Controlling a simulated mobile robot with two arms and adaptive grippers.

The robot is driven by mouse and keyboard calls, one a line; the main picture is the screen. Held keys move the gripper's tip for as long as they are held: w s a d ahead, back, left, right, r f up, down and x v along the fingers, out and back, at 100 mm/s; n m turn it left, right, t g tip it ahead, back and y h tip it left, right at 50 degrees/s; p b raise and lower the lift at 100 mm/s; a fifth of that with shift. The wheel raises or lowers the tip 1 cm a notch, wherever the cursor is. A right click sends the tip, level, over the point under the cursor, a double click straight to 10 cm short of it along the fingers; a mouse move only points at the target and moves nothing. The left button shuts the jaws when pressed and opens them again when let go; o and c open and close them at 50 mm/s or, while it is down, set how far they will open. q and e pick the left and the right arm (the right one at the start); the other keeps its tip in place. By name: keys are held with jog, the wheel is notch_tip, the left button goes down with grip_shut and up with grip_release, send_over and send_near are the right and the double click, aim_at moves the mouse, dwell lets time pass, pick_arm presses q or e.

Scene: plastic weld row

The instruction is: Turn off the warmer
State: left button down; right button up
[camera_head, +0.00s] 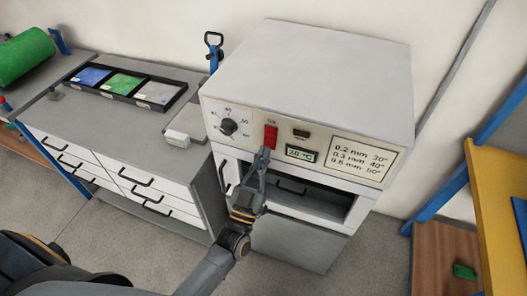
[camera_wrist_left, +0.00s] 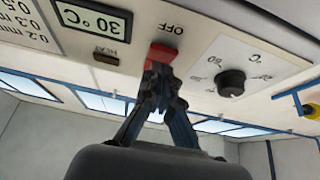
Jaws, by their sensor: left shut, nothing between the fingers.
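The warmer (camera_head: 310,75) is a light grey box with a control panel on its front. Its red switch (camera_head: 271,136) sits on the panel between the black dial (camera_head: 228,127) and the display (camera_head: 302,154). In the left wrist view the red switch (camera_wrist_left: 160,54) has the word OFF beside it, and the display (camera_wrist_left: 93,20) reads 30 °C. My left gripper (camera_head: 264,151) is shut and empty, its tips at the lower end of the switch. In the left wrist view the fingertips (camera_wrist_left: 158,72) overlap the switch; whether they touch it I cannot tell. My right gripper is not in view.
An open compartment (camera_head: 305,193) lies below the panel. A grey drawer cabinet (camera_head: 120,125) stands at the left, with a black tray (camera_head: 128,99) of coloured pieces and a small white box (camera_head: 177,138) on top. A yellow panel (camera_head: 495,210) stands at the right.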

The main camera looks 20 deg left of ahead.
pick_arm(q)
jog(key=shift+w+f, duration=0.1)
jog(key=shift+w, duration=0.3)
jog(key=w+f+t+b, duration=0.1)
jog(key=b, duration=0.3)
jog(key=shift+r, duration=0.2)
jog(key=shift+s, duration=0.15)
